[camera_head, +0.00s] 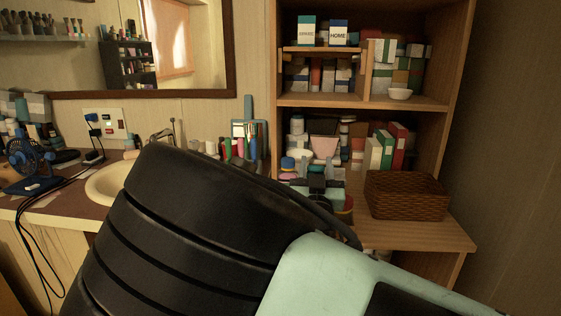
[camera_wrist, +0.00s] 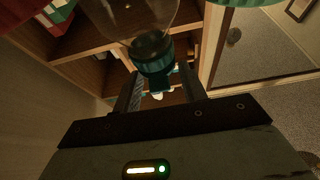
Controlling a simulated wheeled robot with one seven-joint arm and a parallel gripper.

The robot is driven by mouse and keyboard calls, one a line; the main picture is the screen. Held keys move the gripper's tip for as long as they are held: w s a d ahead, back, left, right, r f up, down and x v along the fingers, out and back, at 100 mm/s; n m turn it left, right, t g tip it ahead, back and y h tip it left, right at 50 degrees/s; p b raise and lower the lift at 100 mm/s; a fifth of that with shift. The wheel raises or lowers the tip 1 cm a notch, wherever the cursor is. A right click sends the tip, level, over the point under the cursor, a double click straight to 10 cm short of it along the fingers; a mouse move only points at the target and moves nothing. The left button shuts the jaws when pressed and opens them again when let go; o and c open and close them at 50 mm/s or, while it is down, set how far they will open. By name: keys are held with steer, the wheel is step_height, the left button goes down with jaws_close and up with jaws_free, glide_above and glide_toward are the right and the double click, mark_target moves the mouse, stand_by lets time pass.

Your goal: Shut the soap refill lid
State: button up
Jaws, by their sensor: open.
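My gripper (camera_wrist: 160,78) is open in the wrist view, one dark finger on each side of a teal-and-black collar. The collar (camera_wrist: 154,58) belongs to a clear rounded vessel (camera_wrist: 140,18), which looks like the soap dispenser. I cannot tell whether the fingers touch it. A teal rounded piece (camera_wrist: 240,3) is cut off by the top edge; I cannot tell whether it is the refill lid. In the head view my arm hides much of the middle, and a small teal and dark object (camera_head: 318,190) shows just above it among shelf items.
A wooden shelf unit (camera_head: 458,60) holds boxes, books and bottles. A wicker basket (camera_head: 405,195) stands on its lower board, right of the clutter. A sink (camera_head: 105,182), a blue fan (camera_head: 30,160) and loose cables are on the left counter. The board's front right corner is clear.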

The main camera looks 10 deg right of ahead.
steer(key=shift+w+d+r, duration=0.2)
steer(key=shift+w, duration=0.35)
jaws_close()
steer(key=f+t+b, duration=0.1)
steer(key=b, duration=0.2)
steer(key=shift+f, duration=0.1)
steer(key=shift+s+r, duration=0.1)
steer(key=shift+r, duration=0.35)
jaws_free()
steer(key=shift+a, duration=0.1)
